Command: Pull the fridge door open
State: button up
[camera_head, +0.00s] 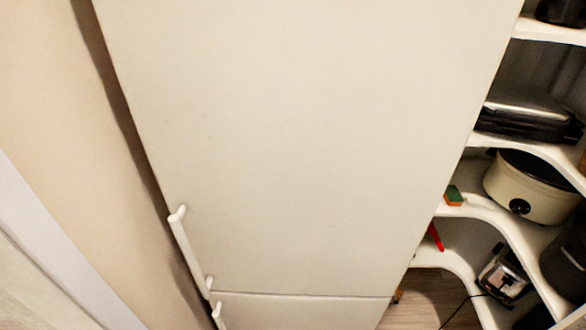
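The fridge door (310,130) is a large pale white panel that fills the middle of the head view. It looks shut, with a thin seam along its bottom edge. Its white bar handle (188,247) runs along the lower left edge of the door. Below the seam is a lower door (300,311), and the top of its own white handle (218,314) shows at the bottom edge of the picture. My gripper is not in view, so its state and its place relative to the handle do not show.
A beige wall (70,110) stands close along the fridge's left side. To the right, curved white corner shelves (500,218) hold a cream slow cooker (528,192), a toaster (503,277), a sponge (454,195) and black appliances. Wooden floor (432,300) shows at the lower right.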

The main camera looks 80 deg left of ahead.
aim_at(302, 148)
jog(key=u, duration=2.8)
jog(key=k+j+z, duration=0.1)
jog(key=k+j, duration=0.15)
jog(key=k+j+z, duration=0.1)
jog(key=k, duration=0.35)
jog(key=j, duration=0.1)
